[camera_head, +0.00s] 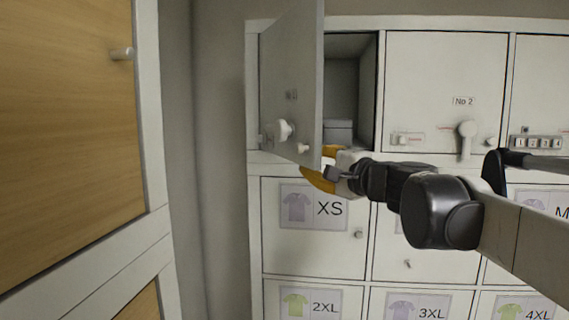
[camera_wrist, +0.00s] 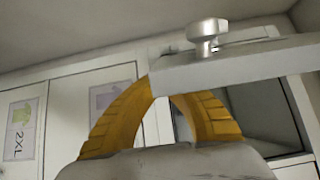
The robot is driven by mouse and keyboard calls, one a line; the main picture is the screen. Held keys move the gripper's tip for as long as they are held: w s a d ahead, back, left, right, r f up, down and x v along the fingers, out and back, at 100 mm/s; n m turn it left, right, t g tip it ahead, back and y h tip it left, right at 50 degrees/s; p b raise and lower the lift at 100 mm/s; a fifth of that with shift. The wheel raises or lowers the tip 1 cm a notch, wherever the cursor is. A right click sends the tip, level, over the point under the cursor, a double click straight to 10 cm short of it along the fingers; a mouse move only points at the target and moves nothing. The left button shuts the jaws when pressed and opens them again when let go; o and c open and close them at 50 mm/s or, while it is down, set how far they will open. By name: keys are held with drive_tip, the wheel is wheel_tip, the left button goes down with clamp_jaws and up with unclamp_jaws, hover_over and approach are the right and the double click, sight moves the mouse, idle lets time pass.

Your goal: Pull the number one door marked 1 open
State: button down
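The number one door (camera_head: 290,85) is the grey-white door of the top left locker. It stands swung outward, hinged at its left, with the compartment (camera_head: 342,90) partly visible behind it. A round white knob (camera_head: 284,130) and a smaller knob (camera_head: 303,148) are low on its face. The marking on its plate is too small to read. My gripper (camera_head: 312,163) has yellow fingers at the door's lower free corner. In the wrist view, the door (camera_wrist: 235,72) crosses above my gripper (camera_wrist: 162,90), and its corner hides the fingertips. I cannot tell whether they grip or only touch the door.
The No 2 door (camera_head: 440,75) is closed to the right, with a handle (camera_head: 466,135). A number keypad (camera_head: 535,142) is farther right. Closed doors with shirt labels, such as XS (camera_head: 310,245), lie below. A wooden panel (camera_head: 65,130) stands at left. Grey wall separates it from the lockers.

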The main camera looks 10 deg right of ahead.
drive_tip(key=a+b, duration=0.1)
drive_tip(key=a, duration=1.5)
drive_tip(key=shift+s+a, duration=0.15)
drive_tip(key=shift+s, duration=0.05)
drive_tip(key=shift+d, duration=0.2)
